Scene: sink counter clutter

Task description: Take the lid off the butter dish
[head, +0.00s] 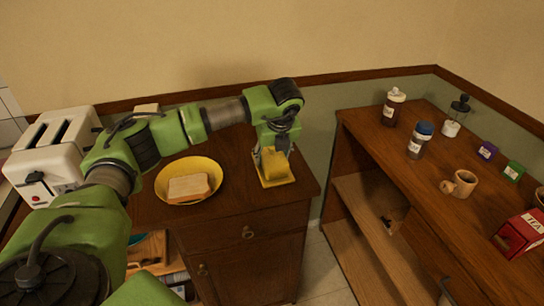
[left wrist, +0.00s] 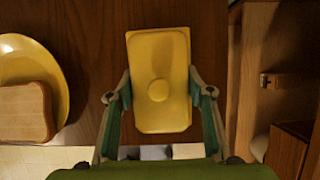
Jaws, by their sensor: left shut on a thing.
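The butter dish is yellow. Its flat base (head: 284,182) lies on the wooden counter near the right end. Its lid (head: 275,168) is a yellow block at the dish, between the fingers of my left gripper (head: 272,156). In the left wrist view the lid (left wrist: 160,55) shows from above with a round knob in its middle, and the fingers of the left gripper (left wrist: 160,108) are at its two long sides. The gripper is shut on the lid. I cannot tell whether the lid touches the base or is just above it. My right gripper is not in view.
A yellow plate (head: 167,168) with a bread slice (head: 188,187) is left of the dish. A white toaster (head: 57,150) stands further left. A wooden shelf unit (head: 400,160) with jars, small boxes and a cup stands right, across a gap. A wall is behind.

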